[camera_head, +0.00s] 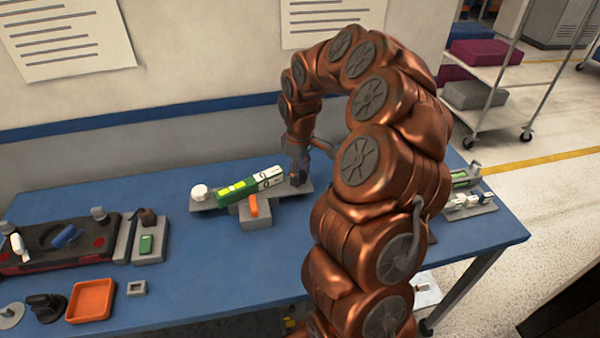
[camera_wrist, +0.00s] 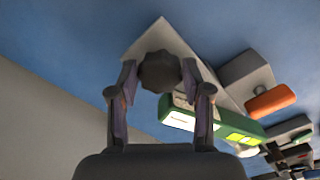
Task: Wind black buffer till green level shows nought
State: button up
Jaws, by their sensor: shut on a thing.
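The green level (camera_head: 235,189) lies tilted on a grey T-shaped base (camera_head: 257,222) in the middle of the blue bench. It has bright yellow-green windows and a white end with dark round marks, too small to read surely. In the wrist view the level (camera_wrist: 215,130) lies to the right of my fingers. The black buffer (camera_wrist: 160,72), a dark round knob with a lobed edge, stands on the base's end. My gripper (camera_wrist: 159,76) is shut on it, one finger on each side. In the head view my gripper (camera_head: 299,174) is at the base's right end, and the buffer is mostly hidden there.
An orange block (camera_head: 253,206) sits on the base, and a white round buffer (camera_head: 199,191) stands at its left end. A black-and-red unit (camera_head: 85,240), an orange tray (camera_head: 91,301) and small parts lie left. Another fixture (camera_head: 470,205) stands right. The front middle bench is clear.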

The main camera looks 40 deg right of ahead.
jog(key=o, duration=1.2)
jog(key=shift+c, duration=0.2)
notch_tip(320, 180, up, 12)
